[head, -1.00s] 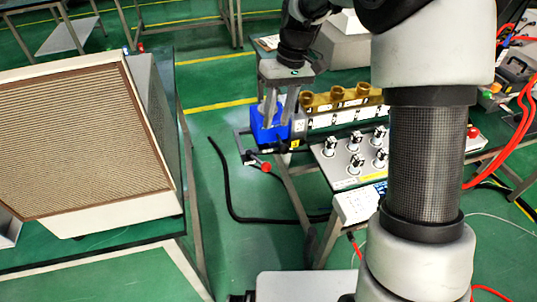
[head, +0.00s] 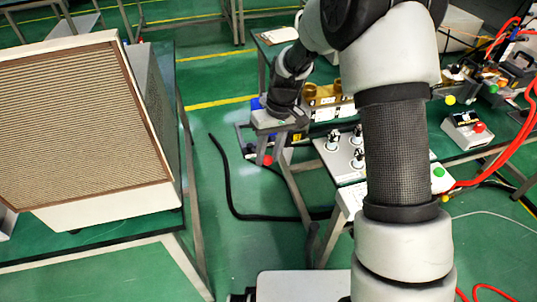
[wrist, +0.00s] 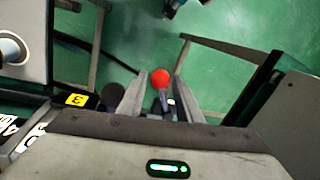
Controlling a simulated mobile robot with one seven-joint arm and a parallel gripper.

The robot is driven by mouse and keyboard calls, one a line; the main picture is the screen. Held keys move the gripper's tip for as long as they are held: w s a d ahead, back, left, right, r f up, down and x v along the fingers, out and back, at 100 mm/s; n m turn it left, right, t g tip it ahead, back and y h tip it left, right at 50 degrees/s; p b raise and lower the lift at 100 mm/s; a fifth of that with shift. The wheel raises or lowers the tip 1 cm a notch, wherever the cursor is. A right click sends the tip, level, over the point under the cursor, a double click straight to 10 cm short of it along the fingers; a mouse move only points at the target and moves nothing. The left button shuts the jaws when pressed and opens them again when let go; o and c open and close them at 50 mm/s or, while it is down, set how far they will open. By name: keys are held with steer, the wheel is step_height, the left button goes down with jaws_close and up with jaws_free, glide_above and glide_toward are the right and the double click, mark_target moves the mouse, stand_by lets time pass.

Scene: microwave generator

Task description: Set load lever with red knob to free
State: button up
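The red knob (head: 263,160) of the load lever shows just below my gripper (head: 272,152) in the head view. In the wrist view the red knob (wrist: 160,77) sits between the two fingertips of my gripper (wrist: 160,80), with a small gap on each side. The fingers are apart and point down at the knob. Part of the lever's shaft (wrist: 163,101) shows between the fingers.
A panel with several white-and-black switches (head: 343,150) stands right of the gripper. A large box with a ribbed tan front (head: 80,125) stands on the left table. Green floor and a black cable (head: 228,185) lie between the tables. A yellow label (wrist: 76,100) is left of the fingers.

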jaws_close()
steer(key=shift+s, duration=0.1)
steer(key=shift+s+a+r+m, duration=0.1)
steer(key=shift+s+a+m, duration=0.2)
steer(key=shift+m, duration=0.3)
steer(key=shift+s+a+m, duration=0.2)
steer(key=shift+a+m, duration=0.1)
steer(key=shift+m, duration=0.3)
steer(key=shift+s+a+m+t+p, duration=0.3)
steer(key=shift+a+m+p, duration=0.5)
steer(key=shift+m, duration=0.8)
steer(key=shift+s+a+m+t+p, duration=0.1)
steer(key=shift+a+m+t+p, duration=0.35)
steer(key=shift+a+m, duration=0.9)
steer(key=shift+s+a+m+t+p, duration=0.3)
steer(key=shift+a+m+p, duration=0.4)
steer(key=shift+m, duration=1.15)
steer(key=shift+w, duration=0.1)
